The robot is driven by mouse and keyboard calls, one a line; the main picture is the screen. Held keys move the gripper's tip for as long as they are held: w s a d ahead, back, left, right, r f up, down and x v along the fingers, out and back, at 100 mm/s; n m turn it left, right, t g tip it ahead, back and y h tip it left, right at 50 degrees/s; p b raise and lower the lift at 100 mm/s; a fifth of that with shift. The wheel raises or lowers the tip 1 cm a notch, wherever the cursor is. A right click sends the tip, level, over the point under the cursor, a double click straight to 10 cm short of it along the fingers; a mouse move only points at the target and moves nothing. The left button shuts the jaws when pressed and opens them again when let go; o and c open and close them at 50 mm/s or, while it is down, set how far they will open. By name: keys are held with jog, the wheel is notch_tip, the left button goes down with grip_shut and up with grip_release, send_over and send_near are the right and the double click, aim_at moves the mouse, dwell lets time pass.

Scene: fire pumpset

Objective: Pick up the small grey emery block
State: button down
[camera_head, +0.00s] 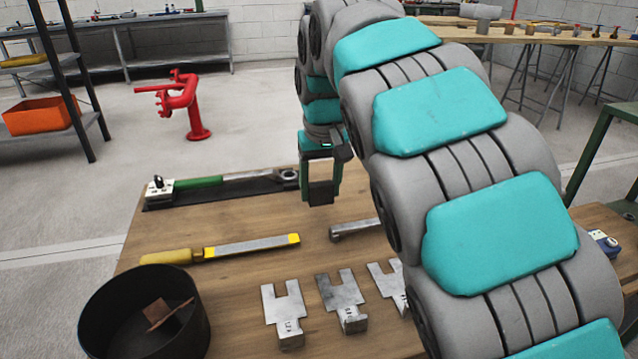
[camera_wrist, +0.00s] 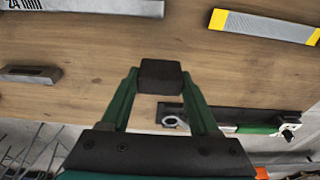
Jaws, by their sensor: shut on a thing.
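My gripper (camera_head: 321,190) is over the far part of the wooden table. Its two green fingers are closed on the small dark grey emery block (camera_head: 320,192). In the wrist view the block (camera_wrist: 161,76) sits squarely between the fingertips (camera_wrist: 160,84), and its near-black end face shows. The block appears to be held above the tabletop, but the exact gap is hard to tell.
On the table (camera_head: 225,220) lie a green-handled wrench (camera_head: 215,181), a yellow-handled file (camera_head: 235,247) and several notched steel pieces (camera_head: 284,312). A dark round bin (camera_head: 195,335) stands front left. Another grey block (camera_wrist: 30,74) shows in the wrist view.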

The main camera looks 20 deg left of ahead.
jog(key=s+d, duration=0.2)
jog(key=s, duration=0.2)
jog(key=s+d+b, duration=0.1)
jog(key=s+d, duration=0.1)
jog(key=s, duration=0.2)
jog(key=s+d+r, duration=0.1)
jog(key=s, duration=0.3)
jog(key=shift+d+r, duration=0.1)
jog(key=shift+d, duration=0.3)
